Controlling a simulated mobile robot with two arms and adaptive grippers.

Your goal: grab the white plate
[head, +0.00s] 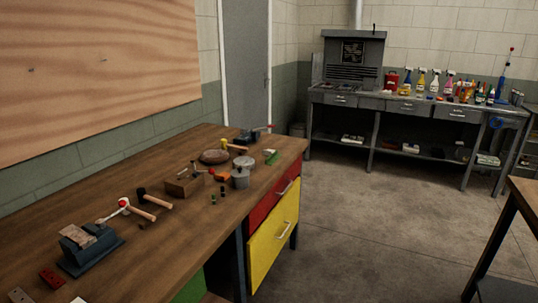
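I see nothing that is clearly a white plate. A small pale flat corner (78,300) shows at the bottom edge on the left, on the wooden workbench (150,255); most of it is cut off, so I cannot tell what it is. Neither of my grippers is in view.
The workbench holds a blue vise (90,248), mallets (152,198), a wooden block (184,184), and grey metal pots (240,178). Red and yellow drawers (272,235) face the open concrete floor (375,225). A metal bench (405,107) with spray bottles stands at the back. Another table (525,188) edges in right.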

